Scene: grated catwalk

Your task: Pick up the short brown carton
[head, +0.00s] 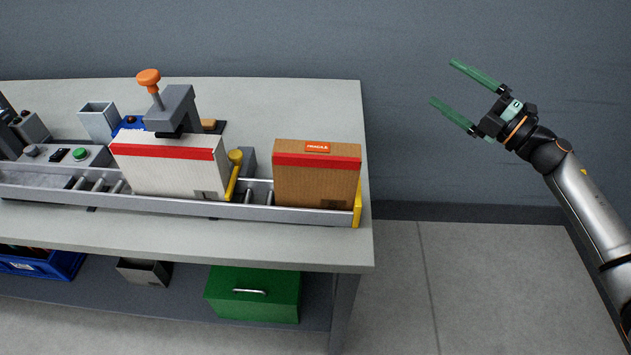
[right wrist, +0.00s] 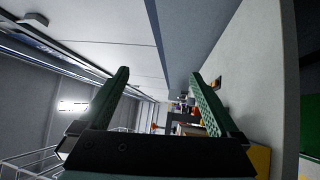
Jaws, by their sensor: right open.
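The short brown carton (head: 316,183) stands upright at the right end of the roller conveyor on the table. It has a red band near its top and an orange label. My right gripper (head: 440,82) is open and empty, in the air to the right of the table and apart from the carton. Its green fingers also show spread in the right wrist view (right wrist: 160,85). The carton cannot be made out clearly there. My left gripper is in neither view.
A white carton (head: 172,166) with a red band stands on the conveyor (head: 150,202) left of the brown one, below a grey device with an orange knob (head: 149,77). A yellow end stop (head: 358,207) is at the conveyor's right end. Floor right of the table (head: 364,110) is clear.

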